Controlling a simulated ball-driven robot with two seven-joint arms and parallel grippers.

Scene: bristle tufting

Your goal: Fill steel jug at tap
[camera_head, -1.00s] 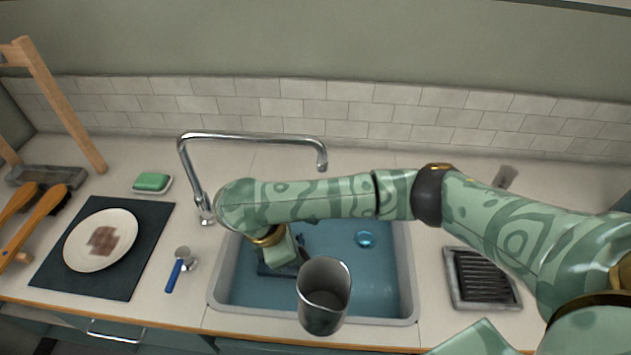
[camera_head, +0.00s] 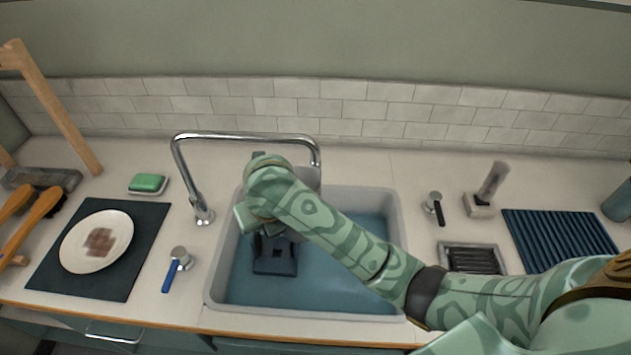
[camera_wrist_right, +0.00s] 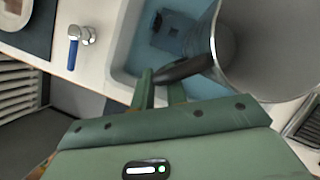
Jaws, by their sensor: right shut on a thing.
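The steel jug (camera_head: 309,177) is at the tap's spout end, over the back of the sink, largely hidden by my right arm in the head view. In the right wrist view the jug (camera_wrist_right: 262,48) shows its grey wall and rim, with a dark handle (camera_wrist_right: 186,70). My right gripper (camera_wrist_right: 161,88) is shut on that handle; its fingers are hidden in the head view. The chrome tap (camera_head: 245,136) arches over the sink (camera_head: 212,283), its spout end close above the jug. I see no water stream. My left gripper is not in view.
A blue lever (camera_head: 172,271) and a black-handled lever (camera_head: 437,207) flank the sink. A dark blue object (camera_head: 275,256) is in the sink. A plate (camera_head: 75,252) on a dark mat and green soap (camera_head: 147,183) are left; a ribbed blue mat (camera_head: 560,240) is right.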

